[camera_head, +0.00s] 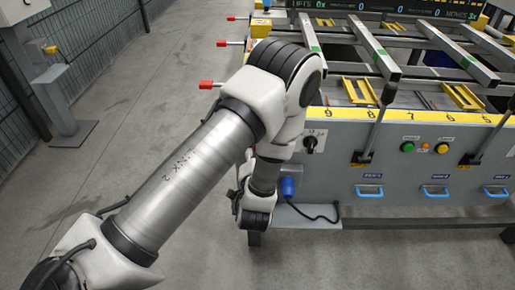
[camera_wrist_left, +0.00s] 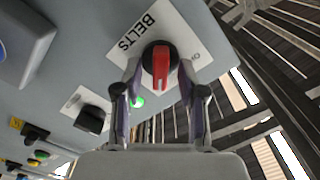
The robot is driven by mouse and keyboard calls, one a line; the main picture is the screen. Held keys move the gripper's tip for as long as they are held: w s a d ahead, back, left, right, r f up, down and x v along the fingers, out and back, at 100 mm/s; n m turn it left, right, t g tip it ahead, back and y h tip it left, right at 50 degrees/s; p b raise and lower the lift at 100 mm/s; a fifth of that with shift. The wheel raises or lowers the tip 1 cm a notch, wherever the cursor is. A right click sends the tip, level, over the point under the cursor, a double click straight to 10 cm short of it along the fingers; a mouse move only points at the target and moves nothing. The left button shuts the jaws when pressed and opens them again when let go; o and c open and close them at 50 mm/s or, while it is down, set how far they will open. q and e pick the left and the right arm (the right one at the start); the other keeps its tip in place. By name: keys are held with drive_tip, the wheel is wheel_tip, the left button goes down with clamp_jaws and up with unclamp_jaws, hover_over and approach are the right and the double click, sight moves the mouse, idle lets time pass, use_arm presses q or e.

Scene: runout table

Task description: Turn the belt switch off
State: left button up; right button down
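The belt switch is a black round knob with a red handle (camera_wrist_left: 160,66) on a white plate (camera_wrist_left: 137,35) marked BELTS, in the left wrist view. Its handle runs roughly up and down in that picture; a small mark at the plate's right corner is too small to read surely. My left gripper (camera_wrist_left: 159,80) is open, with one finger on each side of the knob. I cannot tell whether the fingers touch it. In the head view my left arm (camera_head: 190,165) hides the belt switch and the gripper's fingertips. My right gripper is not in view.
A black rotary knob (camera_head: 311,143) on a white plate sits right of my arm. A blue plug (camera_head: 288,187) with a black cable is below it. Levers, a green button (camera_head: 408,147) and blue handles (camera_head: 369,191) lie further right. The floor at left is open.

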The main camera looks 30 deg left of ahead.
use_arm(q)
clamp_jaws()
drive_tip(key=shift+n, duration=0.4)
drive_tip(key=n, duration=1.1)
drive_tip(key=n+b, duration=0.1)
drive_tip(key=n, duration=0.5)
drive_tip(key=shift+s+a+f, duration=0.1)
drive_tip(key=shift+s+a, duration=0.1)
drive_tip(key=shift+a, duration=0.05)
idle(0.3)
drive_tip(key=shift+o, duration=0.6)
unclamp_jaws()
